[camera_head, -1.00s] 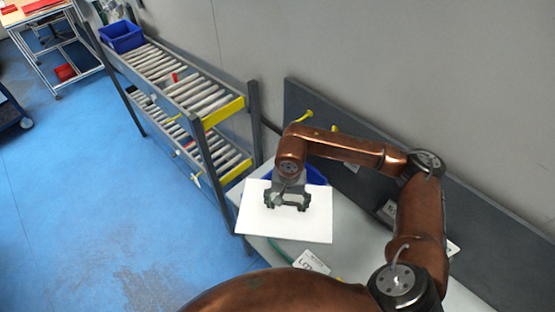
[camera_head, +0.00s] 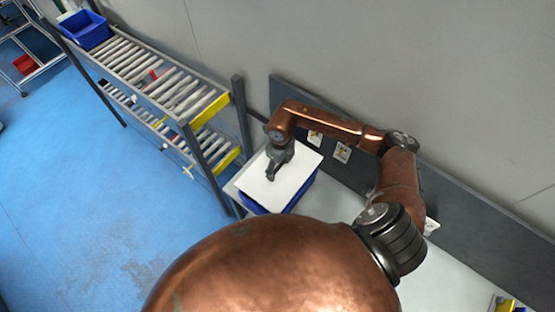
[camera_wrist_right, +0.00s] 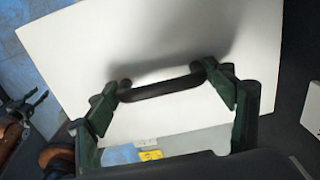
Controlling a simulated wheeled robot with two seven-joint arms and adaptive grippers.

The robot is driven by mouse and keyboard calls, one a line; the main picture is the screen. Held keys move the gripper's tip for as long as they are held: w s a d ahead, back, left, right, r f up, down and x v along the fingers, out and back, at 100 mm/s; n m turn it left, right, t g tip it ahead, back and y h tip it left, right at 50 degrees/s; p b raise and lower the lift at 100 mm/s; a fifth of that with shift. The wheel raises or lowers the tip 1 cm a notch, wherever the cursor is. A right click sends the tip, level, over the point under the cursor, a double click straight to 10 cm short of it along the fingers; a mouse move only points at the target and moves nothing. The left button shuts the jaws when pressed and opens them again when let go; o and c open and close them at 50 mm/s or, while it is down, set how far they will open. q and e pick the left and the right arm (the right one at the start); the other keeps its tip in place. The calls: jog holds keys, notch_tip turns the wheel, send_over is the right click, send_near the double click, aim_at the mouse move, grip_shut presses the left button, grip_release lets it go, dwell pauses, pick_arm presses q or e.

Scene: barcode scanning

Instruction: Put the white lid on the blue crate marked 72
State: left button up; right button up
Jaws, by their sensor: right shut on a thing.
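The white lid (camera_head: 292,180) is a flat plate with a dark bar handle (camera_wrist_right: 160,88). My right gripper (camera_head: 271,175) is shut on this handle; its two fingers show at either end of it in the right wrist view (camera_wrist_right: 170,100). The lid is over a blue crate (camera_head: 303,194), whose side shows below the lid's right and lower edges. I cannot tell whether lid and crate touch. The crate's number is not readable. My left gripper (camera_wrist_right: 32,106) shows small at the left of the right wrist view, with its fingers apart and empty.
The crate is on a light table along a dark back panel (camera_head: 470,225) with small tags. A roller rack (camera_head: 165,80) stands to the left, with another blue crate (camera_head: 85,30) at its far end. Blue floor is open at left.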

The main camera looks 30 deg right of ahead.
jog(key=shift+a+f+b, duration=0.1)
jog(key=shift+f+b, duration=0.2)
jog(key=shift+f, duration=0.6)
jog(key=shift+f+b, duration=1.5)
jog(key=shift+f, duration=0.8)
jog(key=shift+f+b, duration=0.5)
jog(key=shift+f, duration=0.35)
pick_arm(q)
jog(key=f, duration=0.5)
jog(key=shift+s+f+b, duration=0.15)
jog(key=shift+s+b, duration=0.2)
jog(key=shift+s, duration=0.05)
pick_arm(e)
jog(key=shift+f, duration=0.3)
jog(key=o, duration=1.4)
pick_arm(q)
jog(key=shift+s, duration=0.1)
pick_arm(e)
jog(key=shift+r, duration=0.1)
